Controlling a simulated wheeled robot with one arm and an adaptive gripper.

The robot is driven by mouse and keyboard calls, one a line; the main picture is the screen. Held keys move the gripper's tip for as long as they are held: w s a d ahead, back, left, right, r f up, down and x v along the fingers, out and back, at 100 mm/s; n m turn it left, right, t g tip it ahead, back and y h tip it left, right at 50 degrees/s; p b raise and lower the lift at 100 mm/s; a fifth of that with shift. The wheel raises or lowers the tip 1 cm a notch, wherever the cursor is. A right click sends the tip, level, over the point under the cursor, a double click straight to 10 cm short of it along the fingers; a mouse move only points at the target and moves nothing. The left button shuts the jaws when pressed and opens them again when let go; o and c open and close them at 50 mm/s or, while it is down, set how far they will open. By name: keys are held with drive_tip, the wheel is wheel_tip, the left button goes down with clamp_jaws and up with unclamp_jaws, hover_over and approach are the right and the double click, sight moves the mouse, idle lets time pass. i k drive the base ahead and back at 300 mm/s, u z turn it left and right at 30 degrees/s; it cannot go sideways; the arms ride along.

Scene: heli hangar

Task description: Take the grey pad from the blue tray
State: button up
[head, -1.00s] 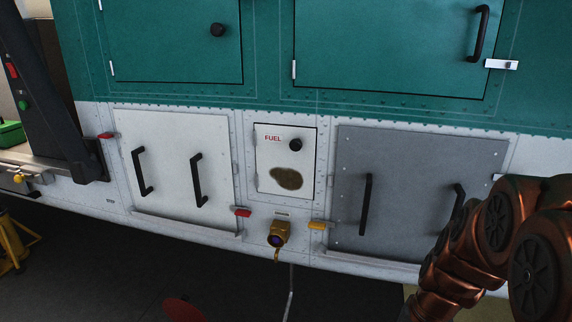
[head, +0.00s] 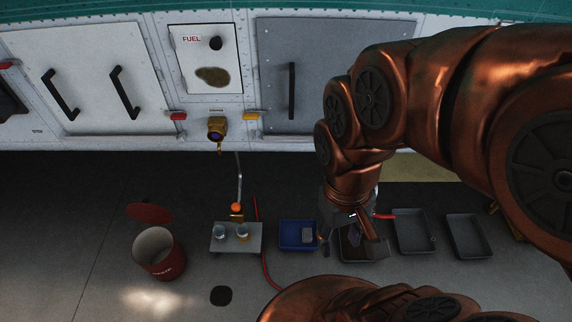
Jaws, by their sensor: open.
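The blue tray (head: 287,238) stands on the dark floor, near the middle of the head view. A small grey pad (head: 307,236) lies in its right part. My gripper (head: 325,247) hangs from the copper arm just right of the blue tray, above a dark tray. The gripper is open, and I see nothing between its fingers. Its height above the trays is hard to judge, and the arm hides part of the area behind it.
A dark tray (head: 352,245) sits under my gripper, with two grey trays (head: 412,248) further right. Left are a small grey stand (head: 222,246) with cups and a red bin (head: 160,270) with its lid open. A red hose (head: 266,270) runs along the floor. The helicopter side rises behind.

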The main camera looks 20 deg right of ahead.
sight(306, 236)
drive_tip(key=u, duration=1.55)
drive_tip(key=k, duration=0.65)
drive_tip(key=u, duration=0.1)
